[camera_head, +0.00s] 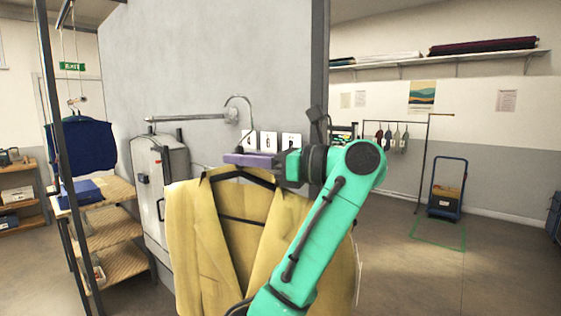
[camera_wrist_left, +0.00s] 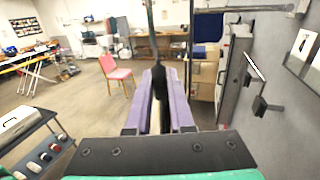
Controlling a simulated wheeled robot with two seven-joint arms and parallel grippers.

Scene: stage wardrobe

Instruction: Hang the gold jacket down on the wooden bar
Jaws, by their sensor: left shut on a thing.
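The gold jacket (camera_head: 193,235) hangs from a black hanger (camera_head: 238,173) in the middle of the head view, facing me. My left gripper (camera_head: 250,160), with purple fingers, is shut on the hanger near the base of its hook (camera_head: 240,102). In the left wrist view the gripper (camera_wrist_left: 157,105) points forward with the dark hook (camera_wrist_left: 152,35) rising beyond its tips. A bar (camera_head: 185,118), which looks grey, juts left from a wall mount behind the hook. It also shows at the top of the left wrist view (camera_wrist_left: 240,8). I cannot tell whether hook and bar touch. My right gripper is out of view.
A grey wall panel (camera_head: 225,60) stands behind the bar, with numbered white cards (camera_head: 269,141) on it. A grey cabinet (camera_head: 160,180) and wooden shelves (camera_head: 110,228) stand at left, near a hanging blue garment (camera_head: 85,145). Open floor lies at right, around a blue trolley (camera_head: 447,188).

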